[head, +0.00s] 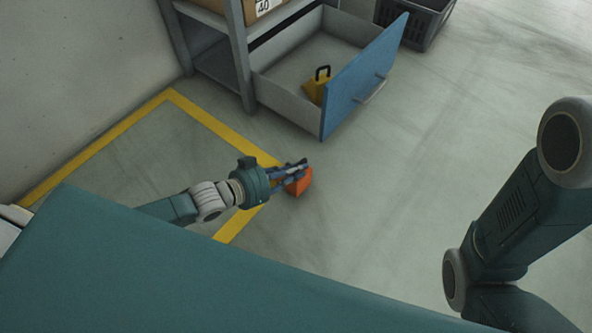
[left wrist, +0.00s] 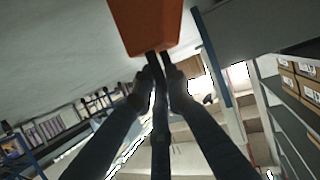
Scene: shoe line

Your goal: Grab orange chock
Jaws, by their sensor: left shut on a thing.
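The orange chock (head: 300,182) shows in the head view at the fingertips of my left gripper (head: 292,171), near the yellow floor line. The left gripper is shut on the chock. I cannot tell whether the chock touches the floor. My right arm shows at the right of the head view, but its gripper is out of view.
An open drawer (head: 290,88) with a blue front (head: 361,80) stands just beyond the gripper. A yellow block with a black handle (head: 315,88) sits inside it. A dark crate (head: 415,22) stands behind. The floor to the right of the drawer is clear.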

